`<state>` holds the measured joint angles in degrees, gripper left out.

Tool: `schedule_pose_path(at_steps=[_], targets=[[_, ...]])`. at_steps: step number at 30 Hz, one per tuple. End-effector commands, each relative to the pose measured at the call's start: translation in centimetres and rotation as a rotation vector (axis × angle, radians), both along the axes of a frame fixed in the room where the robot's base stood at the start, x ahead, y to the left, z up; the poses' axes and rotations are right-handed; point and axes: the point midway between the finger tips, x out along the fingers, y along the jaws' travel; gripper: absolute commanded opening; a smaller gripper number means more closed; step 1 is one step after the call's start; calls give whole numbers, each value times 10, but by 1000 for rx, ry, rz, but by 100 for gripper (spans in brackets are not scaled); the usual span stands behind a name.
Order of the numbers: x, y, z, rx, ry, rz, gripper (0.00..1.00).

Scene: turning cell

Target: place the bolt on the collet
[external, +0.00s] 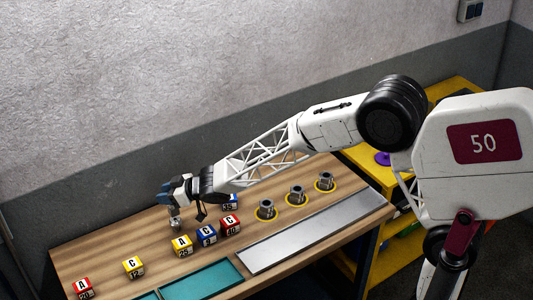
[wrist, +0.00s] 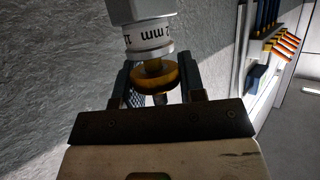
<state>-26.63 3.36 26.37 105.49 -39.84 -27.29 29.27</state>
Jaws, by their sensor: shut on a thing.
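My gripper (external: 174,207) is at the left of the picture, above the wooden table. It is shut on a small grey metal piece (external: 174,223), which I take to be the bolt. In the wrist view my gripper (wrist: 158,82) has a finger on each side of a brass-coloured round part, with a white lettered band and a grey body (wrist: 143,12) beyond it. Three grey metal cylinders stand on yellow rings to the right: a near one (external: 266,209), a middle one (external: 297,194) and a far one (external: 325,181). They look like collets; which one the task means is unclear.
Lettered, numbered cubes stand on the table: red (external: 82,288), yellow (external: 133,267), another yellow (external: 183,246), blue (external: 206,236), red (external: 229,226) and a blue one behind. A silver plate (external: 315,232) and teal trays (external: 205,281) lie along the front. A yellow shelf (external: 371,172) stands at right.

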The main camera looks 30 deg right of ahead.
Motion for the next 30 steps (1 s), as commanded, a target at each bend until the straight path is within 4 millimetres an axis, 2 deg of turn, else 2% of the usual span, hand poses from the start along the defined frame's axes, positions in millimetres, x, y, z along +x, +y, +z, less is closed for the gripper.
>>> schedule_pose_path(at_steps=[6, 21, 22, 26, 30], targets=[[0, 0, -19, 0, 0, 0, 0], [0, 0, -25, 0, -1, 0, 0], [0, 0, -25, 0, 0, 0, 40], [0, 0, -25, 0, 0, 0, 60], [0, 0, -25, 0, 0, 0, 63]])
